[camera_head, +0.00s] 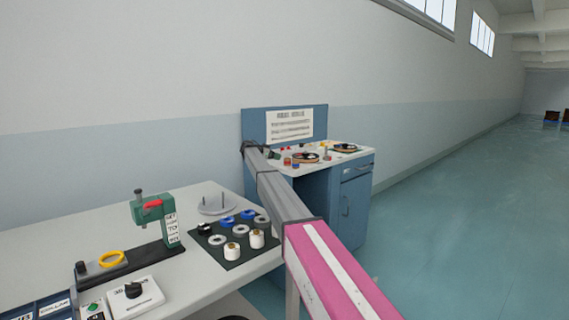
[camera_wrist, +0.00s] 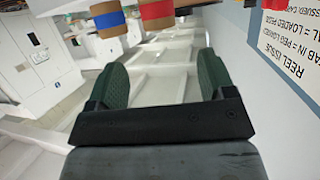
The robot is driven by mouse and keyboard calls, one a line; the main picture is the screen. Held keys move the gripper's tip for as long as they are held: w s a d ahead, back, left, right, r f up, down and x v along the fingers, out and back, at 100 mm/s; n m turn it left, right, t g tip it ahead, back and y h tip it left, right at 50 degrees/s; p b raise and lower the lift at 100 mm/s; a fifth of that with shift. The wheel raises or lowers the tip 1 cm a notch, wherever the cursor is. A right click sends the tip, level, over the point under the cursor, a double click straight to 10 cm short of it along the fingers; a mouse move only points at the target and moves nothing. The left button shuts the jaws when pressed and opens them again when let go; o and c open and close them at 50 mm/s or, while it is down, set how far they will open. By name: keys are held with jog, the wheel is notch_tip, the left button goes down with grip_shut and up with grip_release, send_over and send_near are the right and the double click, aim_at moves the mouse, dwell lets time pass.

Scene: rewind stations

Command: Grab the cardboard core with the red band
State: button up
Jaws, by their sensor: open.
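The cardboard core with the red band (camera_wrist: 157,10) shows at the top edge of the wrist view, partly cut off. It is apart from my gripper (camera_wrist: 162,76), beyond the fingertips. My gripper is open, with two green pads spread and nothing between them. A cardboard core with a blue band (camera_wrist: 108,17) is just left of the red-banded one in that view. In the head view my arm reaches to the far blue bench (camera_head: 358,168), where the small cores are too small to tell apart surely.
The far bench carries dark reels (camera_head: 305,157) and an upright sign panel (camera_head: 289,126), also beside my gripper in the wrist view (camera_wrist: 290,45).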

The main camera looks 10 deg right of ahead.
aim_at(287, 162)
jog(key=x, duration=1)
jog(key=shift+f, duration=0.1)
jog(key=shift+s+a, duration=0.1)
jog(key=c, duration=1)
